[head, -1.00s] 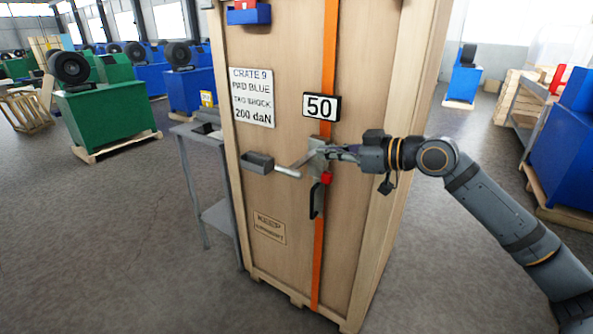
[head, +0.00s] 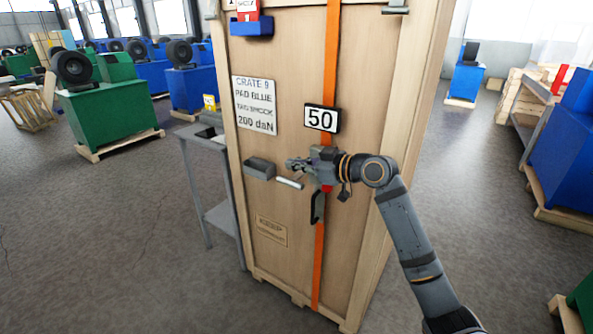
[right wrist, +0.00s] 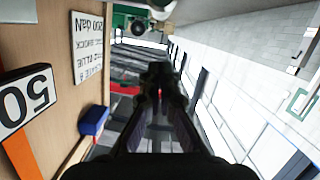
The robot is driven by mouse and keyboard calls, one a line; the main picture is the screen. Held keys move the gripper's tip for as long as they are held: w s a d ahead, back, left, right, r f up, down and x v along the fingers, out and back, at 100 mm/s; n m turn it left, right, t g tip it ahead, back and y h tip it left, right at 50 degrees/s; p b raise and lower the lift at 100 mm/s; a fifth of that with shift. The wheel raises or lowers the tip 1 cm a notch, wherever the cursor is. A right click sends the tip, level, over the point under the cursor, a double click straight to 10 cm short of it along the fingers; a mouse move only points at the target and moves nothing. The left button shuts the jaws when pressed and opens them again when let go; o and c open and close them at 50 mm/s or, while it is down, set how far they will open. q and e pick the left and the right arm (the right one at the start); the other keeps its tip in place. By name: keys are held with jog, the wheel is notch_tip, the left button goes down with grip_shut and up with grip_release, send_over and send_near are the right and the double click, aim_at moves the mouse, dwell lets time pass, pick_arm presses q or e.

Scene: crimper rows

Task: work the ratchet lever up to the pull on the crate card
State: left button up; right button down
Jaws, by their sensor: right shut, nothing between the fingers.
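The crate card (head: 255,105) is on the wooden crate's front and reads CRATE 9, PAD BLUE, 200 daN. It shows upside down in the right wrist view (right wrist: 87,47). A display (head: 321,118) on the orange strap (head: 331,60) reads 50. The silver ratchet lever (head: 289,183) shows its outer end pointing left. Its inner end and most of the ratchet are hidden behind my right gripper (head: 293,164). That gripper is shut and empty, in front of the crate just above the lever's end; I cannot tell whether they touch. My left gripper is out of view.
A grey holder (head: 260,168) sticks out of the crate face just left of the gripper. A black handle (head: 318,206) hangs on the strap below. A blue bin (head: 251,27) is higher up. A grey side table (head: 207,150) stands left of the crate.

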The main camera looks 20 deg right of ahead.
aim_at(296, 183)
jog(key=f, duration=0.2)
jog(key=shift+w+f, duration=0.3)
jog(key=shift+d+f, duration=0.2)
jog(key=shift+f, duration=0.5)
jog(key=shift+a, duration=0.1)
jog(key=shift+f, duration=0.1)
